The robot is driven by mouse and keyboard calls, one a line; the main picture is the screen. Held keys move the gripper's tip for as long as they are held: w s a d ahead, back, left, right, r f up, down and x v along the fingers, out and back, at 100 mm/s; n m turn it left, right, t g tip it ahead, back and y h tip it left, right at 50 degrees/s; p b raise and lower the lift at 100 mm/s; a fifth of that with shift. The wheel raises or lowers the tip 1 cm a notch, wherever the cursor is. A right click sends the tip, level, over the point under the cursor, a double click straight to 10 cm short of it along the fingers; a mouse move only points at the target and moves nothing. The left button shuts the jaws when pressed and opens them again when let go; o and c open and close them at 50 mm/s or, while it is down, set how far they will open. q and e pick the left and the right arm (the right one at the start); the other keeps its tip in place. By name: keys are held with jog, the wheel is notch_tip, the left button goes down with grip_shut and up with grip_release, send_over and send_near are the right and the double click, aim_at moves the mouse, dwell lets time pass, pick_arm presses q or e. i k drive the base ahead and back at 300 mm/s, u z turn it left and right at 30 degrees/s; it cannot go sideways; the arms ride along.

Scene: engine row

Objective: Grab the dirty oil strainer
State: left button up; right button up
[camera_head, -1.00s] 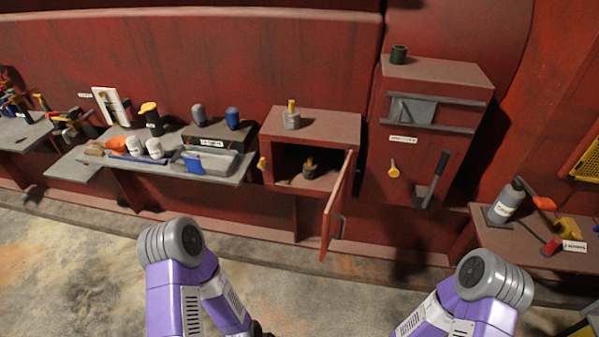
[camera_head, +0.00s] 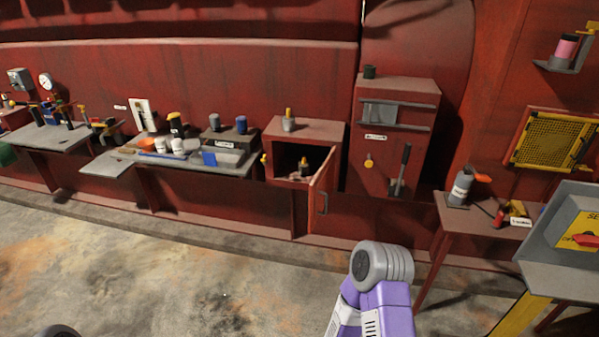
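A small dark strainer-like part with a yellow-brown top (camera_head: 303,166) stands inside the open red cabinet (camera_head: 332,136). It looks darker than the grey part with a yellow top (camera_head: 288,121) on the cabinet's roof. I take the darker one for the dirty oil strainer, but it is small and in shadow. The cabinet door (camera_head: 321,190) stands open, swung out to the right, and partly covers the opening. Neither of my grippers is in view; only purple and grey links of my arms show at the bottom, well apart from the cabinet.
A cluttered shelf (camera_head: 112,165) with cups, bottles and a tray is left of the cabinet. A taller red box (camera_head: 385,150) with a lever is to its right. A bench (camera_head: 480,222) and a grey control panel (camera_head: 565,240) stand at right. The floor (camera_head: 180,270) in front is clear.

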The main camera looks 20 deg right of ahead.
aim_at(304, 166)
jog(key=z, duration=0.95)
jog(key=i, duration=0.85)
jog(key=z, duration=0.75)
jog(key=i, duration=1.25)
jog(key=u, duration=0.6)
